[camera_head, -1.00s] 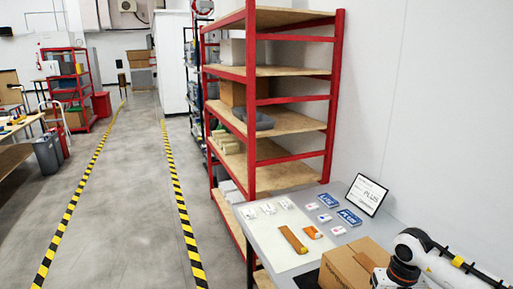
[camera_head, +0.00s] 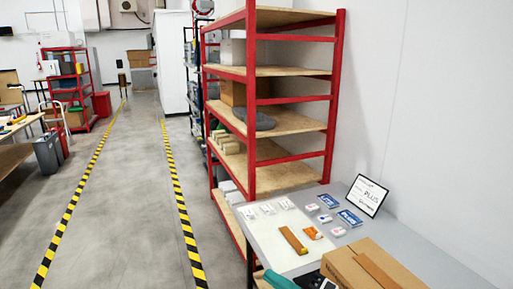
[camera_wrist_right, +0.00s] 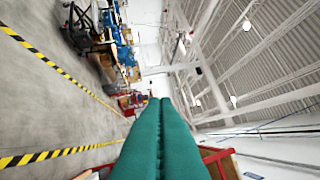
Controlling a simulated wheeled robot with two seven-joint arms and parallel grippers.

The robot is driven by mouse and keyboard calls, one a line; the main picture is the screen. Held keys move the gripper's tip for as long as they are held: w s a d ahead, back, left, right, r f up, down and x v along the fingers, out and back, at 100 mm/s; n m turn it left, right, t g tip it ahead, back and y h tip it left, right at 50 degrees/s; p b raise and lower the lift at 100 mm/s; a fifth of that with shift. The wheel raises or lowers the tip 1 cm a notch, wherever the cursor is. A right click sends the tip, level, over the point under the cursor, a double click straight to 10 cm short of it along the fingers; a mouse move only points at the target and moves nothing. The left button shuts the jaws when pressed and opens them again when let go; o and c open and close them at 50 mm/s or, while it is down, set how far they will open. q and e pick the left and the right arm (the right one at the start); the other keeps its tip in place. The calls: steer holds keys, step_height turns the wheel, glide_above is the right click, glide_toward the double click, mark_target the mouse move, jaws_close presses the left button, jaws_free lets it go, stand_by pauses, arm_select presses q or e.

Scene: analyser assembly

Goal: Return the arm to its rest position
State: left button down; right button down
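My right gripper (camera_head: 281,281) shows as a teal fingertip at the bottom edge of the head view, low and just left of the cardboard box. In the right wrist view its two teal fingers (camera_wrist_right: 160,140) lie side by side with no gap, shut, with nothing seen between them. The wrist is tilted, so the hall appears sideways there. My left gripper is in neither view. The grey table (camera_head: 420,255) carries a white mat (camera_head: 268,238) with an orange-brown strip (camera_head: 292,240) and a smaller orange piece (camera_head: 312,232).
A cardboard box (camera_head: 365,268) stands at the table's front, close to my right gripper. Blue-white cards (camera_head: 350,217) and a framed sign (camera_head: 367,195) are behind. A red-framed shelf (camera_head: 250,110) rises beyond the table. The floor lane (camera_head: 130,200) at left is clear.

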steer(key=s+d+f+m+t+h, duration=0.15)
steer(key=d+f+m+h, duration=0.25)
steer(key=d+m+h, duration=0.55)
steer(key=s+d+f+m+t+h, duration=0.1)
steer(key=d+f+m+t+h, duration=0.35)
steer(key=m, duration=0.75)
steer(key=s+d+f+m+g+h, duration=0.1)
steer(key=s+f+m+g, duration=0.1)
steer(key=s+f+g, duration=0.7)
steer(key=s+d+f+m+g+h, duration=0.15)
steer(key=s+f+g, duration=0.35)
steer(key=s, duration=0.8)
step_height(320, 180, down, 26)
steer(key=g+b, duration=0.1)
steer(key=b, duration=0.1)
steer(key=s+d+f+g+b, duration=0.1)
steer(key=s+d+f+b, duration=0.1)
steer(key=s+f, duration=1.5)
step_height(320, 180, down, 3)
steer(key=shift+s+d+f+g, duration=0.15)
steer(key=shift+d+g, duration=0.15)
steer(key=shift+d, duration=0.1)
